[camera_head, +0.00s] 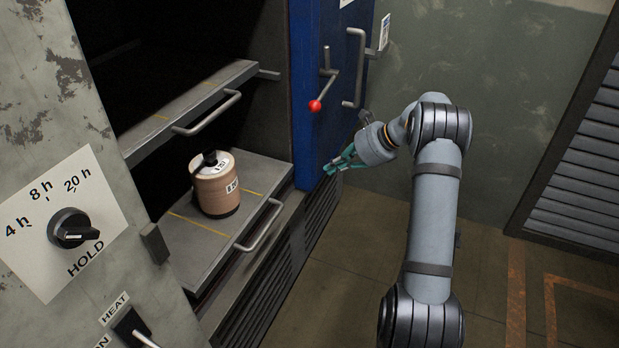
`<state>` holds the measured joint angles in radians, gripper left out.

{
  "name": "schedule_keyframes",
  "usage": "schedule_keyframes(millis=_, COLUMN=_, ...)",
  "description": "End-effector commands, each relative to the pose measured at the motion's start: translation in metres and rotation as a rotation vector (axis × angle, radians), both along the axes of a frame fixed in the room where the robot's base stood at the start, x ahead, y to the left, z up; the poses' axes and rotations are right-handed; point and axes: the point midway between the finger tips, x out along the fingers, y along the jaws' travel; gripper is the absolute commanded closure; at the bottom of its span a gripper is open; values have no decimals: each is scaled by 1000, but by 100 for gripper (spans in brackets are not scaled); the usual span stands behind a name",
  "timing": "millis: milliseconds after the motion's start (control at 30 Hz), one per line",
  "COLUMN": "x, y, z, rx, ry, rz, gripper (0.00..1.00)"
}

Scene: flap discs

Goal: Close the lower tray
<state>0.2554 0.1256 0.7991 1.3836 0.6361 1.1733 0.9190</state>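The lower tray (190,243) sticks out of the open cabinet at the left centre and has a grey bar handle (262,228) on its front edge. A tan cylindrical stack with a black top (217,185) and white labels stands upright on it. My gripper (337,166), with teal fingers, is to the right of the tray and higher in the picture, in front of the blue door. It is apart from the tray handle and holds nothing that I can see. The finger gap is too small to judge.
An upper tray (190,100) with its own handle is above the lower one. The open blue door (328,80) has a red-knobbed lever (315,105). A control panel (65,225) with a HOLD dial is at the left. Floor (350,285) right of the cabinet is clear.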

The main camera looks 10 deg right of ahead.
Motion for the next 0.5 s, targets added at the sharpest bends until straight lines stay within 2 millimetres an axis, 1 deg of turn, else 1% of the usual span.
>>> schedule_keyframes(millis=33, x=-1, y=-3, z=3, rx=-5, ry=-14, rz=7, gripper=100)
schedule_keyframes(millis=67, x=-3, y=-1, z=8, rx=-7, ry=-20, rz=16, gripper=100)
schedule_keyframes(millis=200, x=-41, y=36, z=18, rx=39, ry=14, rz=44, gripper=100)
schedule_keyframes(millis=300, x=-63, y=58, z=19, rx=57, ry=28, rz=45, gripper=100)
schedule_keyframes(millis=333, x=-68, y=63, z=17, rx=58, ry=34, rz=41, gripper=100)
schedule_keyframes(millis=433, x=-79, y=62, z=6, rx=51, ry=44, rz=11, gripper=100)
schedule_keyframes(millis=467, x=-79, y=61, z=0, rx=42, ry=43, rz=3, gripper=100)
schedule_keyframes(millis=500, x=-74, y=57, z=-1, rx=24, ry=21, rz=1, gripper=100)
